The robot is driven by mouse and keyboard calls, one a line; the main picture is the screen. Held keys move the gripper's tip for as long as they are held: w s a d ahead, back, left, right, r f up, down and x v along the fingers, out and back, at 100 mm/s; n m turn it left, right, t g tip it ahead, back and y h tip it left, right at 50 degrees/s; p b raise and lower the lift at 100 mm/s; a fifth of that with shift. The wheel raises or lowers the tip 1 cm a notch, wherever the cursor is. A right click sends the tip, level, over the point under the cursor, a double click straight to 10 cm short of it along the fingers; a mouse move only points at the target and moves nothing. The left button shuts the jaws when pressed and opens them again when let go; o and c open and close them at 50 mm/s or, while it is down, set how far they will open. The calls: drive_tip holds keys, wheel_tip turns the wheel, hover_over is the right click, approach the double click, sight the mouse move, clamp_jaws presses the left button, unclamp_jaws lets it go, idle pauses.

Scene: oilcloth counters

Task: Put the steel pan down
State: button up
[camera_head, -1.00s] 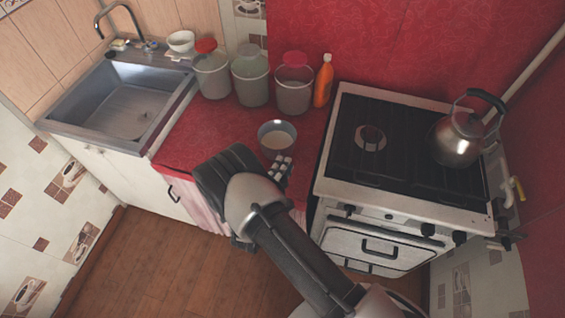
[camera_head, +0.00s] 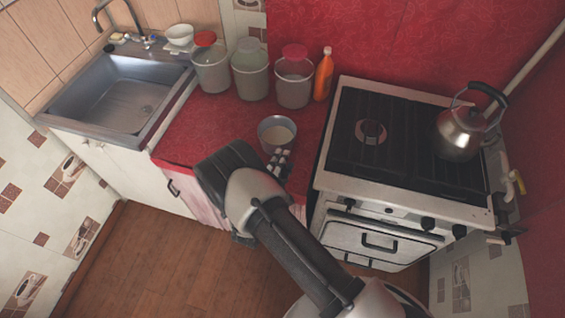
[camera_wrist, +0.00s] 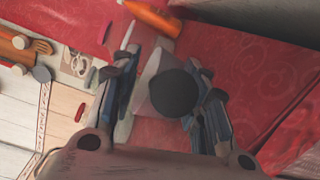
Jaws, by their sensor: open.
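The steel pan (camera_head: 277,121) sits upright on the red counter, near its front edge and left of the stove; pale contents show inside. My gripper (camera_head: 282,160) is at the pan's near side, its fingers close to the rim. In the wrist view my gripper (camera_wrist: 165,80) is open, its fingers on either side of a grey shape with a dark round end, which looks like part of the pan (camera_wrist: 150,75). Whether the fingers touch it, I cannot tell. The pan's near side and any handle are hidden by my gripper in the head view.
The stove (camera_head: 395,185) with a kettle (camera_head: 460,130) stands close on the right. Several canisters (camera_head: 250,75) and an orange bottle (camera_head: 323,75) line the back of the counter. The sink (camera_head: 120,95) is at the left. Counter left of the pan is clear.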

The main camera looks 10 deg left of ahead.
drive_tip(key=shift+s+a+r, duration=0.1)
drive_tip(key=s+a+p, duration=0.1)
drive_tip(key=s+a, duration=0.1)
drive_tip(key=s, duration=0.9)
drive_tip(key=shift+s+r, duration=0.2)
drive_tip(key=shift+s, duration=0.1)
drive_tip(key=shift+w+a, duration=0.1)
